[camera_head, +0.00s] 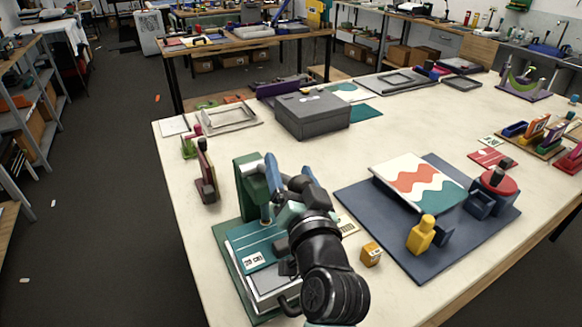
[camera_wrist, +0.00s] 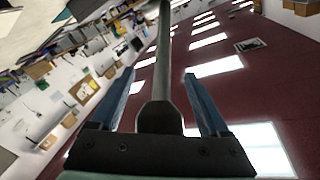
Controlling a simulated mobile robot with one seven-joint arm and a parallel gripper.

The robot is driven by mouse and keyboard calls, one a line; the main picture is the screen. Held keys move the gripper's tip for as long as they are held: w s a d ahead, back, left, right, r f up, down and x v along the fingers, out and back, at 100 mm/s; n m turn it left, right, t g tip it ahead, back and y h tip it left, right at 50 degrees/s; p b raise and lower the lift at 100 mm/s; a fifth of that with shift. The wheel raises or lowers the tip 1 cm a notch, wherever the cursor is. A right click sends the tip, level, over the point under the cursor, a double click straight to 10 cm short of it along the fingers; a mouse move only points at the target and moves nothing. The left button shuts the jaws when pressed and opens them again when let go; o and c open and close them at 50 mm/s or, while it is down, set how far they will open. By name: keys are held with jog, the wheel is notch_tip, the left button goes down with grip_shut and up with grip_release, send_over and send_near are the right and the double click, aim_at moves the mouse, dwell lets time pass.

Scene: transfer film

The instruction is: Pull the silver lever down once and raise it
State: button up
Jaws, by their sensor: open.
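A green press-like device (camera_head: 246,188) stands at the near left of the table, with an upright column and a teal plate at its base. My gripper (camera_head: 290,172) is at the column's upper right, its blue fingers apart. In the wrist view, a grey rod with a dark knob, seemingly the silver lever (camera_wrist: 163,62), runs between the open fingers of my gripper (camera_wrist: 158,88). The dark end is close to the palm. I see gaps between the rod and both fingers. In the head view my arm hides most of the lever.
A dark blue mat (camera_head: 350,198) with a wavy-patterned sheet (camera_head: 415,181) and a yellow item (camera_head: 421,235) lies to the right. A small orange block (camera_head: 371,254) sits beside my arm. A grey box (camera_head: 312,116) stands behind. The cream table (camera_head: 480,125) has free room beyond the mat.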

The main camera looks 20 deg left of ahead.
grip_shut()
dwell(0.4)
dwell(1.0)
